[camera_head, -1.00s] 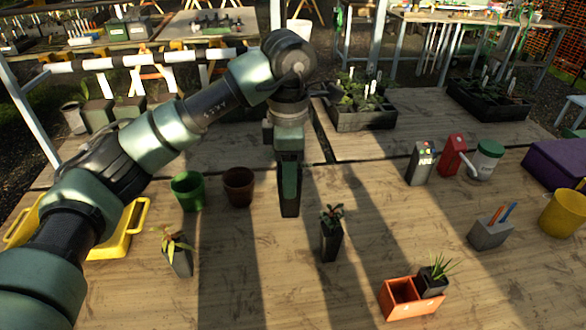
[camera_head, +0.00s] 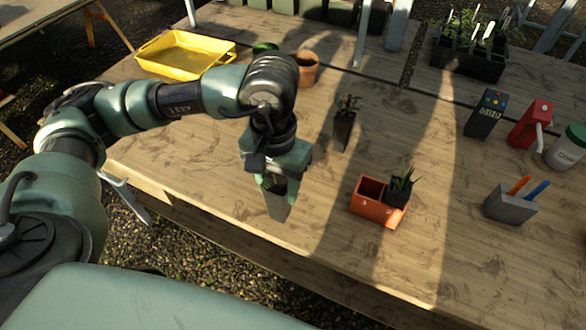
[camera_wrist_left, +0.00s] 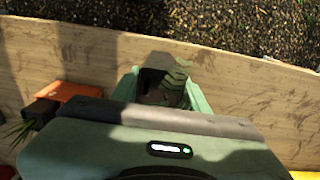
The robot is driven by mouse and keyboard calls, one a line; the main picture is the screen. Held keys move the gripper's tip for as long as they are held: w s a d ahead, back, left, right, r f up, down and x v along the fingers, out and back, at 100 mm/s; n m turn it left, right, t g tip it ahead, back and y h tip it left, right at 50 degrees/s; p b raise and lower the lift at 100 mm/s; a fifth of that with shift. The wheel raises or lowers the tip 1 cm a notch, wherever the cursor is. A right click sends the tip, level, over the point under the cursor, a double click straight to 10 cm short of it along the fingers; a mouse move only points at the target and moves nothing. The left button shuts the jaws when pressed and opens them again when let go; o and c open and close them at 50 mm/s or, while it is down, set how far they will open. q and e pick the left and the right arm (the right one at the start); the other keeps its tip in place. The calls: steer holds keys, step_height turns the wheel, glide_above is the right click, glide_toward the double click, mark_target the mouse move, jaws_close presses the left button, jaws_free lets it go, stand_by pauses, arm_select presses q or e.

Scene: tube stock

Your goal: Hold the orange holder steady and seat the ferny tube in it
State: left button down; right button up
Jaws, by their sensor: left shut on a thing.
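My left gripper (camera_head: 274,180) is shut on a grey tapered tube (camera_head: 277,205), held near the table's front edge, left of the orange holder. Green, fern-like leaves (camera_wrist_left: 175,80) rise from this tube in the left wrist view. The orange holder (camera_head: 377,214) stands on the table with two compartments side by side. Its left compartment looks empty; its right one has a dark tube with a spiky green plant (camera_head: 401,187). A corner of the holder shows in the left wrist view (camera_wrist_left: 75,90). My right gripper is not in view.
A dark tube with a small leafy plant (camera_head: 344,125) stands behind the holder. A grey pen cup (camera_head: 511,206) and a red can (camera_head: 530,124) are to the right. A brown pot (camera_head: 306,70) and a yellow tray (camera_head: 178,57) are behind my arm. The table front is clear.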

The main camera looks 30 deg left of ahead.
arm_select(q)
steer(key=shift+a, duration=0.15)
steer(key=shift+w+d, duration=0.25)
steer(key=shift+w, duration=0.05)
steer(key=w+d+r, duration=0.3)
steer(key=w+d, duration=0.3)
steer(key=d, duration=0.2)
steer(key=w+d+r, duration=0.3)
steer(key=w+d, duration=0.4)
steer(key=shift+w+d, duration=0.15)
steer(key=shift+d, duration=0.2)
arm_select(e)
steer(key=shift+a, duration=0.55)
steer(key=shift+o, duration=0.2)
